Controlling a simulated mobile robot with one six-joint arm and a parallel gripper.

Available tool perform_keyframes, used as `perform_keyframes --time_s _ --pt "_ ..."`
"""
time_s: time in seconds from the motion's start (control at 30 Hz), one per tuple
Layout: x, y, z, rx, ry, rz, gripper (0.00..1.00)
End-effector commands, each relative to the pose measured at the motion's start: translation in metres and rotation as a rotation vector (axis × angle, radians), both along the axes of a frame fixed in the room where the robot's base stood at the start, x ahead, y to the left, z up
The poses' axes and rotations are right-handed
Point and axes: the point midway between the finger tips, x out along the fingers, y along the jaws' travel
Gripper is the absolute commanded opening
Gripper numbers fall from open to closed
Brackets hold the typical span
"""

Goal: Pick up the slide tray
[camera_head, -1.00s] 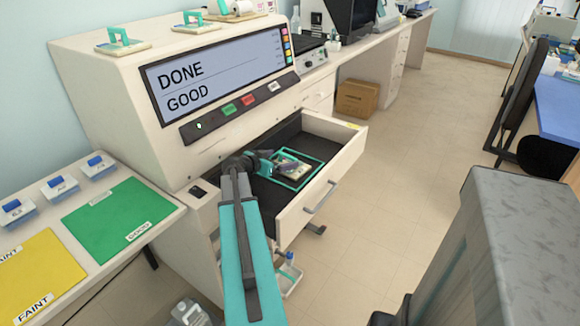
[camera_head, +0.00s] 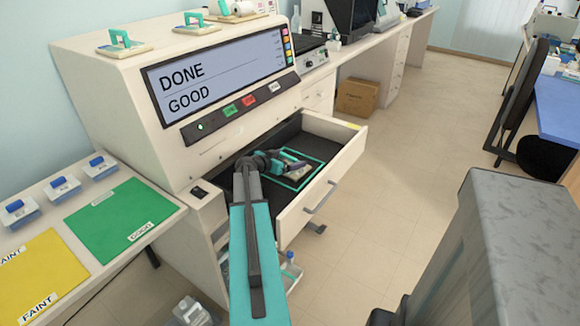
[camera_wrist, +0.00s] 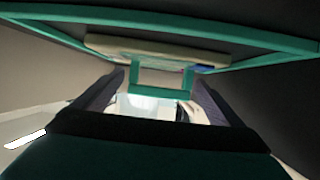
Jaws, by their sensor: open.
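The slide tray (camera_head: 297,174) lies inside the teal outline on the dark floor of the open drawer (camera_head: 309,138). It is small and pale, and my gripper partly hides it in the head view. In the wrist view the slide tray (camera_wrist: 160,50) is a pale slab with a teal handle (camera_wrist: 160,92) in front of it. My gripper (camera_head: 286,166) is down in the drawer at the tray. In the wrist view its dark fingers (camera_wrist: 158,100) are apart, one on each side of the handle. I cannot tell whether they touch it.
The drawer front with its handle (camera_head: 319,197) stands out from the stainer, whose screen (camera_head: 217,77) reads DONE and GOOD. More trays with teal handles sit on top. A green mat (camera_head: 118,213) and a yellow mat (camera_head: 30,277) lie on the left bench.

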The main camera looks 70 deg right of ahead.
Motion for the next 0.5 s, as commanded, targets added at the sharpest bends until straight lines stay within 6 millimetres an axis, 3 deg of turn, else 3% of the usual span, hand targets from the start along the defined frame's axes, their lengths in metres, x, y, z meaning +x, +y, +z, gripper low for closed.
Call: perform_keyframes --time_s 0.37,0.5 --pt "-0.0005 0.0001 0.0002 0.0 0.0 -0.001 0.91" --pt "-0.0006 0.0 0.0002 0.0 0.0 -0.001 0.7"
